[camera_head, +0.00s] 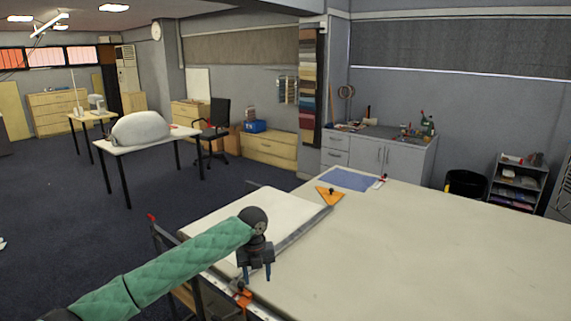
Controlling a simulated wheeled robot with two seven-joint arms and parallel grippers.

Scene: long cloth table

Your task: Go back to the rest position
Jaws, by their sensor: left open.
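My left arm, in a green quilted sleeve, comes in from the lower left. Its gripper (256,273) is dark and points down over the near left edge of the long table (420,250). Its two fingers are apart, with nothing between them. My right gripper does not show in the head view.
A white sheet (265,205) lies at the table's left end beside a long metal ruler (305,228). An orange triangle (328,196) and a blue mat (350,179) lie farther back. An orange clamp (242,297) sits on the near edge. The table's right side is clear.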

